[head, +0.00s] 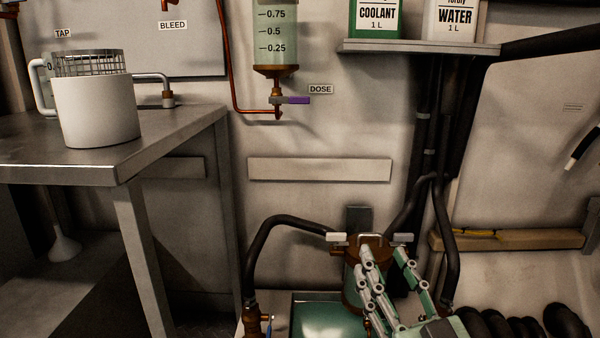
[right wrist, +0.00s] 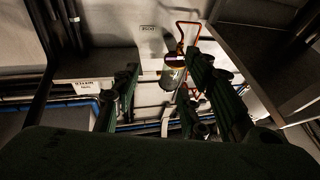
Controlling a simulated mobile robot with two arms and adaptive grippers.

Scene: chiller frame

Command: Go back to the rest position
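My right gripper (head: 384,256) is at the lower middle of the head view. Its green and grey fingers stand apart, with nothing seen between them. It is in front of a brown-topped canister (head: 352,285) with a grey handle and partly hides it; I cannot tell whether they touch. In the right wrist view the fingers of the same gripper (right wrist: 163,90) are spread, with the dosing cylinder (right wrist: 173,76) seen beyond them. My left gripper is not in view.
A metal table (head: 180,128) at the left holds a white jug (head: 95,110) with a wire basket. A shelf (head: 420,48) carries coolant (head: 376,18) and water (head: 452,20) containers. Black hoses (head: 290,222) run around the canister. A ledge (head: 500,240) is at the right.

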